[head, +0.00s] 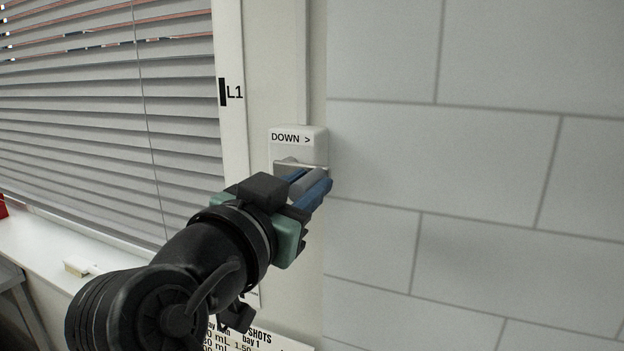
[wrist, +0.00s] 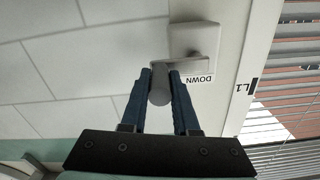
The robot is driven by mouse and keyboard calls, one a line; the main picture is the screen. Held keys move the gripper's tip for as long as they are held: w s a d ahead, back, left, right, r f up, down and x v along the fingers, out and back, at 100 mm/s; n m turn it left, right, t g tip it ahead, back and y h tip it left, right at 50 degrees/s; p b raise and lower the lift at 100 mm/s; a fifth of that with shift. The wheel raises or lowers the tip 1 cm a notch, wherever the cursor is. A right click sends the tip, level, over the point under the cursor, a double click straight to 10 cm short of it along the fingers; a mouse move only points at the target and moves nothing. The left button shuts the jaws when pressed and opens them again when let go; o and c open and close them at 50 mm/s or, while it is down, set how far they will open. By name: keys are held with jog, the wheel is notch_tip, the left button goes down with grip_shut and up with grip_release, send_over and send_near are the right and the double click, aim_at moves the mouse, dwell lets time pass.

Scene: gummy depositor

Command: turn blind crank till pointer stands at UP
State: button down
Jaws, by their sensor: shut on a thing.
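The blind crank's pale box (head: 313,143) is on the wall strip right of the window, with "DOWN >" printed on its upper face. Its grey arm and knob (wrist: 159,92) stick out from the box in the wrist view. My gripper (head: 312,184) has its blue fingers shut around the knob, one finger on each side; the wrist view shows this too (wrist: 160,80). The fingers and arm hide the lower part of the box in the head view. I see no UP word and cannot make out a pointer.
The slatted blind (head: 100,110) covers the window at left, beside a strip marked L1 (head: 234,92). A tiled wall (head: 450,170) fills the right. A printed sheet (head: 250,338) is below my arm, and a sill (head: 40,245) runs under the blind.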

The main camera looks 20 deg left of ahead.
jog(key=shift+a+r+p, duration=0.15)
jog(key=shift+r+p, duration=0.5)
jog(key=shift+r, duration=0.15)
jog(key=shift+a+r+p, duration=0.1)
jog(key=shift+r+p, duration=0.55)
jog(key=shift+r, duration=0.1)
jog(key=shift+a+f, duration=0.1)
jog(key=shift+f, duration=0.05)
jog(key=shift+a+r+p, duration=0.6)
jog(key=shift+a+r, duration=0.15)
jog(key=shift+a, duration=0.2)
jog(key=shift+a+p, duration=0.3)
jog(key=shift+a, duration=1.35)
jog(key=shift+a+r, duration=0.1)
jog(key=shift+a, duration=0.95)
